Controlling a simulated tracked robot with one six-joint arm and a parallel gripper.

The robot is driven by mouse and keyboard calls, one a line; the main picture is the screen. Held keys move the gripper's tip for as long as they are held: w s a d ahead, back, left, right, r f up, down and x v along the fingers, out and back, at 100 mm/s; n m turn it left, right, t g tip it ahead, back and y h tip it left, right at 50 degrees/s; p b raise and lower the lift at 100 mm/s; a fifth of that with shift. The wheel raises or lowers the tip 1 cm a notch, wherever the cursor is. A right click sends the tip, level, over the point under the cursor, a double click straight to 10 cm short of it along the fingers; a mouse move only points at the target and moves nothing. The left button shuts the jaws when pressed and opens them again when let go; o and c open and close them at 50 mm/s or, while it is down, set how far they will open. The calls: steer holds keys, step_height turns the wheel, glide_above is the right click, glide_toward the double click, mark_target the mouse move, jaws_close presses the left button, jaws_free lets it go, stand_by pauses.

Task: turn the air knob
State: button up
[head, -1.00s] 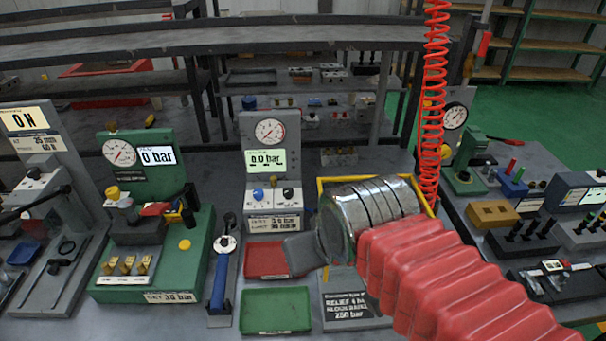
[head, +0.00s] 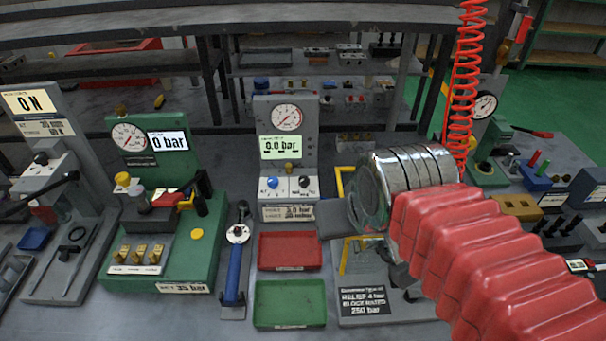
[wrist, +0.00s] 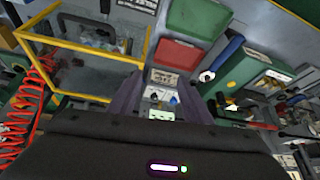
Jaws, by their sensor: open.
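A grey panel (head: 311,140) stands upright at the middle of the bench in the head view, with a round gauge and a display reading 0.0 bar. On its white lower face are a blue knob (head: 272,183) and a black knob (head: 304,182); I cannot tell from labels which is the air knob. My gripper (head: 332,218) is right of and in front of the panel's base, apart from the knobs and mostly hidden by my metal wrist. In the wrist view my gripper (wrist: 160,92) is open and empty, its two fingers framing the upside-down panel.
A red tray (head: 290,250) and a green tray (head: 289,303) lie in front of the panel. A blue-handled tool (head: 233,275) and a green valve block (head: 190,262) stand left. A yellow frame (head: 343,195) and a red coiled hose (head: 466,80) are at right.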

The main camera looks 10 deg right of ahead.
steer(key=w+r+m+g, duration=0.1)
steer(key=w+r+m, duration=0.25)
steer(key=w, duration=0.35)
steer(key=m+g, duration=0.4)
steer(key=m, duration=0.6)
glide_above(303, 179)
step_height(303, 179, down, 4)
steer(key=shift+d+f, duration=0.15)
steer(key=shift+f, duration=0.05)
step_height(303, 179, down, 14)
steer(key=shift+r, duration=0.1)
steer(key=shift+c, duration=0.7)
steer(key=c, duration=0.9)
